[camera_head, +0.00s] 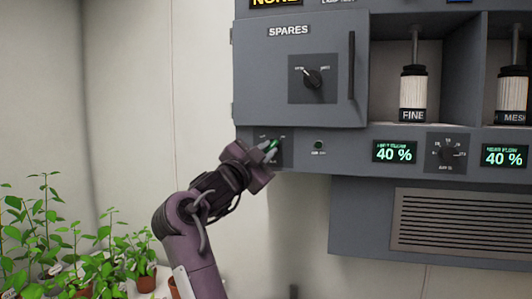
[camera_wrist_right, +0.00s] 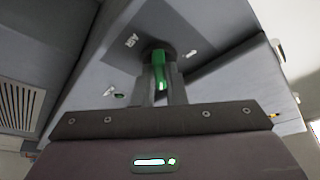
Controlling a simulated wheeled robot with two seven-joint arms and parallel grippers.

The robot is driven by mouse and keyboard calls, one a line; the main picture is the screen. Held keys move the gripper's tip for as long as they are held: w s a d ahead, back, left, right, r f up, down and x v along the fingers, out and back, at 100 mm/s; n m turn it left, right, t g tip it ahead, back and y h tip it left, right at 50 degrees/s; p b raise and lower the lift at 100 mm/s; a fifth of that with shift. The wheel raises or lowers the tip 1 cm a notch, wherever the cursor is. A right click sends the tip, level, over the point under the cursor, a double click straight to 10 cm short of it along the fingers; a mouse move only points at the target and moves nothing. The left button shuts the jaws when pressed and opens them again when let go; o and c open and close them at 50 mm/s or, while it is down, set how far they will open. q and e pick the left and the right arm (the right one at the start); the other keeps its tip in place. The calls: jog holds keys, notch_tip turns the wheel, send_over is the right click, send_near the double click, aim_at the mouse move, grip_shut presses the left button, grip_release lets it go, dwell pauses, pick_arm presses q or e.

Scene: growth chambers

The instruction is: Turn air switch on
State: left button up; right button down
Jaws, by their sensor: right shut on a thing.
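The air switch (camera_head: 272,145) is a small green lever on a dark plate at the lower left of the grey cabinet, mostly covered by my right gripper (camera_head: 264,153). In the right wrist view the green lever (camera_wrist_right: 158,58) stands out from a dark round base, with the word AIR printed beside it. My right gripper's fingers (camera_wrist_right: 161,88) are shut on the lever from both sides. The lever's exact setting is hard to read. My left gripper is not in view.
A small green lamp (camera_head: 318,146) sits right of the switch. Above is the closed SPARES door (camera_head: 340,100) with a knob (camera_head: 312,78). Another knob (camera_head: 447,153) stands between two 40 % displays. Potted seedlings (camera_head: 75,245) fill the lower left.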

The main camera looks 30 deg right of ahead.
jog(key=shift+m, duration=0.3)
jog(key=c, duration=1.5)
grip_release()
jog(key=shift+s+a+f, duration=0.1)
jog(key=shift+a+f, duration=0.05)
jog(key=shift+a, duration=0.15)
jog(key=b+v, duration=0.3)
jog(key=v, duration=0.4)
jog(key=shift+a, duration=0.15)
